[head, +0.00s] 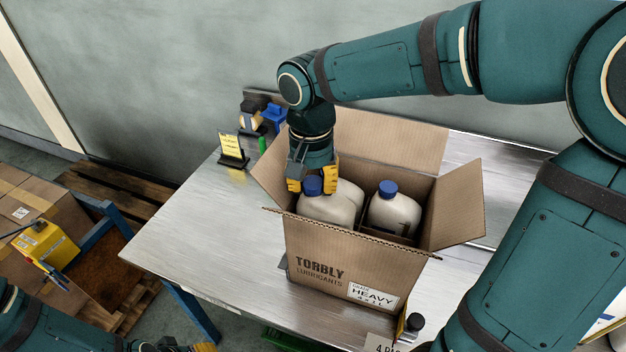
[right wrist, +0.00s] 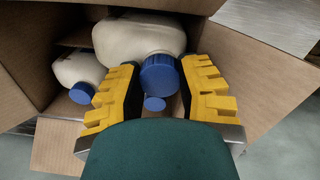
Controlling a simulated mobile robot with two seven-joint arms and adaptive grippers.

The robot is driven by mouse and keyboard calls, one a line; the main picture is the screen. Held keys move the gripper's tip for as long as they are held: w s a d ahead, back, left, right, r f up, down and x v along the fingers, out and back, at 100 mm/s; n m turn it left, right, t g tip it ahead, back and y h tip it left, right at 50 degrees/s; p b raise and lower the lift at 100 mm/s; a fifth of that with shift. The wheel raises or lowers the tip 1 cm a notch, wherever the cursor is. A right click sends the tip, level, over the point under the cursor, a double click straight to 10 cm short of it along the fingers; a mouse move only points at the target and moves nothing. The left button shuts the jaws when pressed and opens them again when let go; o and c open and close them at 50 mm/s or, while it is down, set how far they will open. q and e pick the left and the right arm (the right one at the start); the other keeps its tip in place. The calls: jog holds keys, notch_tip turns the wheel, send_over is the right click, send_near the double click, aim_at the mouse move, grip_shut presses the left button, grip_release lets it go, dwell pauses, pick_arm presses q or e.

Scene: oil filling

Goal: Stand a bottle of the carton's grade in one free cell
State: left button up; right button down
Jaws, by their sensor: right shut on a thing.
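The open cardboard carton (head: 340,262) stands on the metal table, marked TORBLY LUBRICANTS with a GRADE HEAVY label (head: 373,296). My right gripper (head: 312,184) is shut on the blue cap of a cream bottle (head: 322,209) at the carton's left side. That bottle (right wrist: 136,38) is also in the right wrist view, its cap between the yellow fingers. A second cream bottle (head: 395,214) stands in the right part. Another cream body (head: 351,191) shows behind the held one, and a further blue cap (right wrist: 154,103) shows in the wrist view. Bottle bases and cell floors are hidden. Of my left gripper (head: 203,347), only a bit shows.
A yellow sign (head: 231,147) and small blue and black items (head: 272,116) stand at the table's back left. A dark-capped container (head: 413,324) is at the front right. The carton's flaps stick outward. The left table top is clear.

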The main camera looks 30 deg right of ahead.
jog(key=shift+f+b, duration=0.95)
jog(key=shift+f, duration=0.4)
jog(key=c, duration=0.6)
grip_release()
notch_tip(320, 180, up, 12)
jog(key=shift+w+a+r, duration=0.1)
jog(key=shift+a, duration=0.05)
